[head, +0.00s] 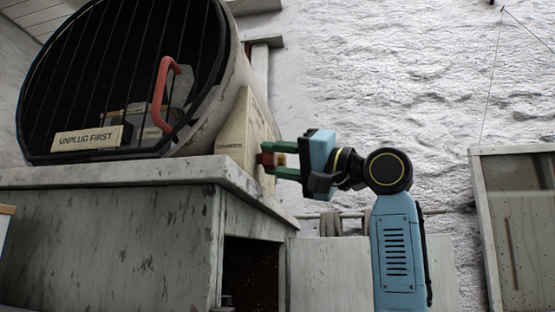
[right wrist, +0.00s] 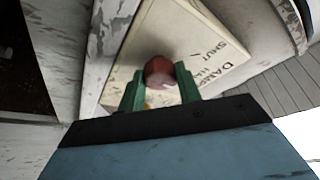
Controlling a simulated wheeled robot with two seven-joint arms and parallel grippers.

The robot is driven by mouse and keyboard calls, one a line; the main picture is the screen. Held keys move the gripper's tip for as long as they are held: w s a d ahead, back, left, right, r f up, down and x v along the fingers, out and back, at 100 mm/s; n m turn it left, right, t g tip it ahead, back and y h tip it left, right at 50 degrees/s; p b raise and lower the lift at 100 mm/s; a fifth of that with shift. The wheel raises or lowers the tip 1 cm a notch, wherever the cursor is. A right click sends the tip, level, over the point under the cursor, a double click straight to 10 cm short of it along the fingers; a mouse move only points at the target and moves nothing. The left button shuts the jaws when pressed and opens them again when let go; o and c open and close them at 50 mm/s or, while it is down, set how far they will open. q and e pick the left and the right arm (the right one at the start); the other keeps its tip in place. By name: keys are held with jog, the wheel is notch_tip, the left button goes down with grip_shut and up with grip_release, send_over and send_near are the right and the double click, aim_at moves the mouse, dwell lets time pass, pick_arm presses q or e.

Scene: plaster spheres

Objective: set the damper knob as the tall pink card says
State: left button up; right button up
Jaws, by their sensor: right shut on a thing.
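The damper knob (head: 266,159) is dark red and sits on a cream plate (head: 238,135) on the side of the big round drum. My right gripper (head: 276,161) reaches in from the right and is shut on the knob. The fingers hide the knob's sides and part of the plate, and I cannot read its setting. I see no tall pink card. My left gripper is out of view.
The drum (head: 205,110) has a barred dark front and stands on a worn grey bench (head: 110,177). A red curved handle (head: 161,88) and an "UNPLUG FIRST" sign (head: 88,139) are at its front. A wooden frame (head: 480,230) stands at right against the white wall.

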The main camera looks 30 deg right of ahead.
jog(key=o, duration=1)
jog(key=b+v, duration=0.4)
jog(key=v, duration=0.9)
jog(key=shift+s, duration=0.2)
jog(key=shift+d, duration=0.1)
